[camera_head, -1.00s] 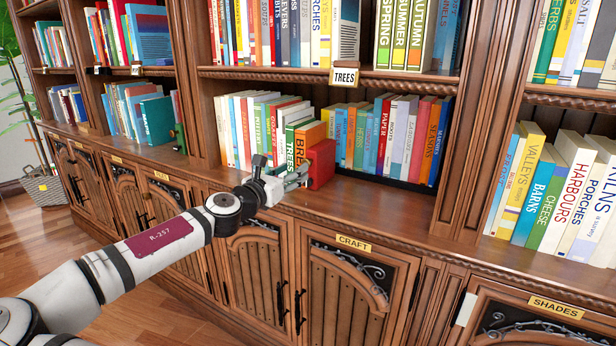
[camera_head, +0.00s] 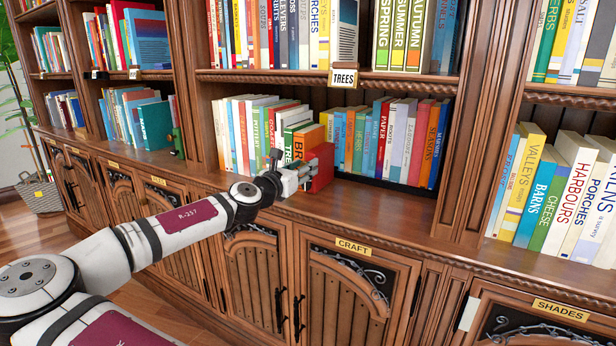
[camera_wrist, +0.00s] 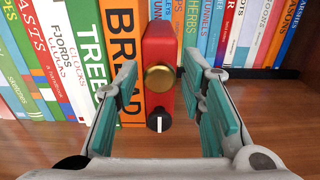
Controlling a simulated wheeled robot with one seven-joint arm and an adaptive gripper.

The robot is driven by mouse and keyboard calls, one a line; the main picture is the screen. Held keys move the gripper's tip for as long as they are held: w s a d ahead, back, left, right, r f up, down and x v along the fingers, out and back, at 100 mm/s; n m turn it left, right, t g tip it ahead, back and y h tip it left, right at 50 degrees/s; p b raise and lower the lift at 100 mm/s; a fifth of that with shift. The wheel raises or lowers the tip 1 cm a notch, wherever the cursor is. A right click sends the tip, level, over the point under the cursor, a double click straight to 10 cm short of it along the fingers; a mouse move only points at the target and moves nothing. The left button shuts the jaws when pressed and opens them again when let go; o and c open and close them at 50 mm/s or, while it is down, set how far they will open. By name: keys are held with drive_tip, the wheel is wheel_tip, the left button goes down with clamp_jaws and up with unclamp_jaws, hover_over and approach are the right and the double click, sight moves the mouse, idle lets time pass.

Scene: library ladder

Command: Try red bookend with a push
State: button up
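The red bookend (camera_head: 322,167) stands upright on the lower shelf, against the right end of a row of books, beside the orange BREAD book (camera_head: 310,137). In the wrist view the bookend (camera_wrist: 158,48) carries a round brass knob (camera_wrist: 160,78) and, below it, a dark knob (camera_wrist: 158,122) with a white mark. My gripper (camera_head: 297,179) is just in front of the bookend. In the wrist view its teal-padded fingers are spread (camera_wrist: 160,88), one to each side of the bookend's front. I cannot tell whether they touch it.
Another row of books (camera_head: 392,135) stands behind and to the right of the bookend. The wooden ledge (camera_head: 385,203) right of the bookend is clear. A TREES label (camera_head: 344,77) hangs on the shelf edge above. Cabinet doors with handles (camera_head: 299,310) are below.

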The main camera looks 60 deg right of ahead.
clamp_jaws()
drive_tip(key=shift+s, duration=0.25)
idle(0.6)
drive_tip(key=shift+w+p, duration=0.3)
drive_tip(key=shift+p, duration=0.3)
idle(1.0)
drive_tip(key=shift+o, duration=2.2)
unclamp_jaws()
drive_tip(key=a+p, duration=0.2)
drive_tip(key=a, duration=0.6)
drive_tip(key=shift+s, duration=0.35)
